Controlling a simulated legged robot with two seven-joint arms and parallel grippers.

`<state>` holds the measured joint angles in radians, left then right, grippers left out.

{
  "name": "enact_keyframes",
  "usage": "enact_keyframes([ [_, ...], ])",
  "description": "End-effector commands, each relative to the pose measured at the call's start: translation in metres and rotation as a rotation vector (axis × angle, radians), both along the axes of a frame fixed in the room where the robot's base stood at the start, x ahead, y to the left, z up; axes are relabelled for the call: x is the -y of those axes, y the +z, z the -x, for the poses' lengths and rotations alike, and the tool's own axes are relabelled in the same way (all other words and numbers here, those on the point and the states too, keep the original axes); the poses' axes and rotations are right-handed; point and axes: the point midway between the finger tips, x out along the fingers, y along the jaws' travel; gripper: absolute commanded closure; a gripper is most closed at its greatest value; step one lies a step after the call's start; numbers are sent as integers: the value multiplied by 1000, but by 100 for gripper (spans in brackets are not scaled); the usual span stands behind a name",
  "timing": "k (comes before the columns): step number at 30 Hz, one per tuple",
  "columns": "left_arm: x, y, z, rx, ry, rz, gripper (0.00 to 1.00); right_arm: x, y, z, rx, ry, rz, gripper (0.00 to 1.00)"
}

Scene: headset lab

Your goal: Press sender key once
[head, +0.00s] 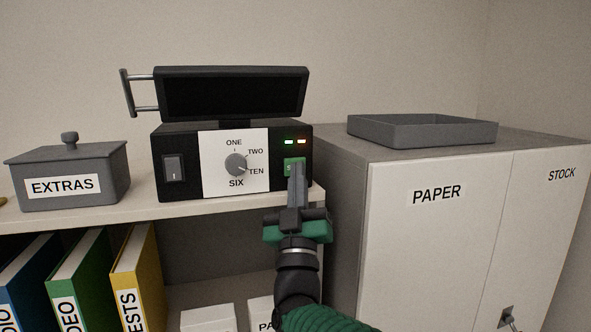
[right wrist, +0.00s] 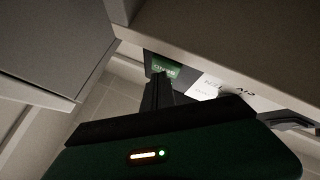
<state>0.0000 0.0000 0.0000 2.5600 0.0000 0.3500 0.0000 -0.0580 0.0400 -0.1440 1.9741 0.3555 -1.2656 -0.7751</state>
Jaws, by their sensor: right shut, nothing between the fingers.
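A black device (head: 217,143) stands on the shelf, with a rocker switch (head: 174,169) at its left and a grey dial (head: 236,164) on a white panel marked ONE, TWO, TEN and SIX. The green sender key (head: 289,161) is at its right end, below small red and green lights. My right gripper (head: 296,170) is shut and empty, its fingertips in front of the key and partly hiding it. A green lettered patch, likely the key, shows just past the fingers in the right wrist view (right wrist: 165,68). I cannot tell whether the fingertips touch it. My left gripper is not in view.
A dark screen with a side handle (head: 233,93) sits on top of the device. A grey EXTRAS box (head: 66,178) stands at left on the shelf (head: 130,208). Binders stand below. A cabinet (head: 430,245) with a grey tray (head: 422,134) on top stands close at right.

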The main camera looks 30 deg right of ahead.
Motion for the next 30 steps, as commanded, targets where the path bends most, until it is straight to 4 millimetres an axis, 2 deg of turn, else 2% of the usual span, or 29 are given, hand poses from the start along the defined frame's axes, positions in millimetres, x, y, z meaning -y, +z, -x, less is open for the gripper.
enact_keyframes([
  [12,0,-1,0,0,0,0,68,0,0,-2,0,0,0,100],
  [21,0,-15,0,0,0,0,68,-1,-3,13,0,0,0,100],
  [30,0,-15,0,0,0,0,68,-2,-1,15,0,0,0,100],
])
